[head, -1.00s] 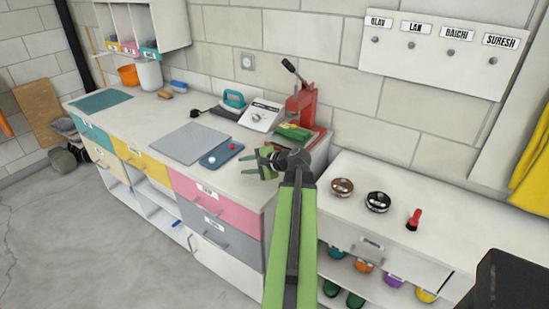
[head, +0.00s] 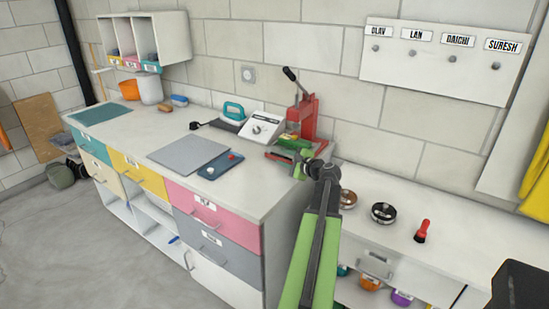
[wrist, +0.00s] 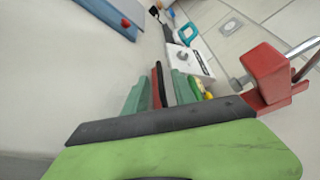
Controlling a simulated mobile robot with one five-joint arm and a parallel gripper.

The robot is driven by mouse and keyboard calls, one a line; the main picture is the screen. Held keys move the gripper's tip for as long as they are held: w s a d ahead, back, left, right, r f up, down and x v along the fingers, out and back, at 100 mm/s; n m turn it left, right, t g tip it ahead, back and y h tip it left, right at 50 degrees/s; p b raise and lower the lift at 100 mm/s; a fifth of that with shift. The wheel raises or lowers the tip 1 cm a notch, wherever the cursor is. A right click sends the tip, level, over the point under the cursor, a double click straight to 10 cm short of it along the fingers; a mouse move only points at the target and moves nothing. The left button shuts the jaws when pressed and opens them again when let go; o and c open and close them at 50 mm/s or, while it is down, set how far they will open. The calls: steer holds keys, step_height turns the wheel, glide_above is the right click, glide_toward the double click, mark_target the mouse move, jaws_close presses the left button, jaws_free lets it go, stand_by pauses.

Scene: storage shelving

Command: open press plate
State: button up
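The red press (head: 304,112) with its raised dark-tipped lever stands at the counter's right end, against the wall. Its red post also shows in the wrist view (wrist: 268,75). A green piece with a yellow part (head: 292,142) lies at the press's base, and it shows right of my fingers in the wrist view (wrist: 199,88). My gripper (head: 298,165) is at the front of the press base, its green fingers apart. In the wrist view, a thin red and dark edge (wrist: 158,85) shows between the fingers. I cannot tell whether they touch it.
A white device with a dial (head: 262,128) and a teal-handled iron (head: 233,113) stand left of the press. A blue tray (head: 220,166) and grey mat (head: 188,153) lie in front.

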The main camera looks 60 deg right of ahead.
mark_target(276, 154)
steer(key=b+x, duration=0.1)
steer(key=x, duration=0.6)
steer(key=shift+s, duration=0.1)
jaws_close()
steer(key=shift+d, duration=0.15)
stand_by(1.0)
